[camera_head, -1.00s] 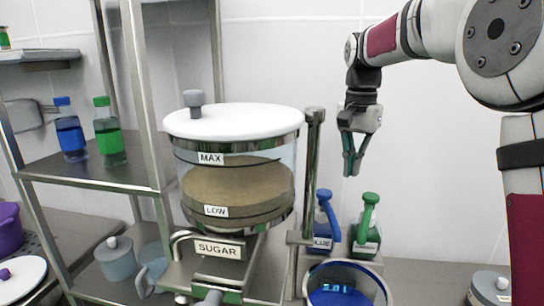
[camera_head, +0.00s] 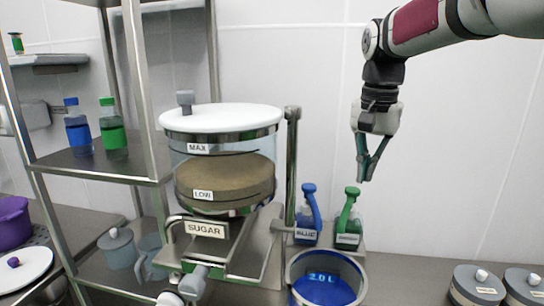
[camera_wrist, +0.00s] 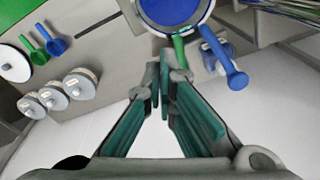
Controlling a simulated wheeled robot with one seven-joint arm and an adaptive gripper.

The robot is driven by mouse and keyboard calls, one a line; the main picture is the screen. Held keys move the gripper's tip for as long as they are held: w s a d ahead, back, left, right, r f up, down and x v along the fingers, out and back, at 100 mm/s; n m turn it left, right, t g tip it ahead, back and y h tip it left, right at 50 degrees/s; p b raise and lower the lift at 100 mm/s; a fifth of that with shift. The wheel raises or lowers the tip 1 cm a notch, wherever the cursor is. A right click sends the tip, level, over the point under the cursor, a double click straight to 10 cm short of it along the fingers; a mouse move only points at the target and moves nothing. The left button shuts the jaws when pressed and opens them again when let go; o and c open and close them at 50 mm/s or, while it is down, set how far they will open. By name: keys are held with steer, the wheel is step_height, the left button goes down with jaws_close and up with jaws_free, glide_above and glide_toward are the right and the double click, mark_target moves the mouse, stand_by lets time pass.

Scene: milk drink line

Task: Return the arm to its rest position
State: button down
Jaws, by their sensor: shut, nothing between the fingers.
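My gripper (camera_head: 366,178) hangs from my arm at the upper right of the head view, fingers pointing down. Its teal fingers are closed together at the tips with nothing between them. It is in the air above and slightly right of the green-topped bottle (camera_head: 348,220), apart from it. In the wrist view my gripper (camera_wrist: 165,70) points towards the counter, with the blue-filled pot (camera_wrist: 172,8) and the blue-handled bottle (camera_wrist: 228,62) beyond its tips. My arm reaches in from the upper right.
The sugar dispenser (camera_head: 222,180) stands left of my gripper. The blue-filled pot (camera_head: 325,288) sits in front of the blue bottle (camera_head: 307,215) and green bottle. A metal shelf (camera_head: 90,165) is at left. Lidded canisters (camera_head: 478,284) stand at lower right. The wall side is clear.

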steer(key=s+f+n+t, duration=0.2)
steer(key=s+n, duration=0.1)
steer(key=s, duration=0.9)
steer(key=s+f+n+t, duration=0.2)
steer(key=s+f+n, duration=0.1)
steer(key=s, duration=1)
steer(key=shift+s+f+n+t, duration=0.2)
steer(key=shift+n+t, duration=0.1)
steer(key=shift+n, duration=0.1)
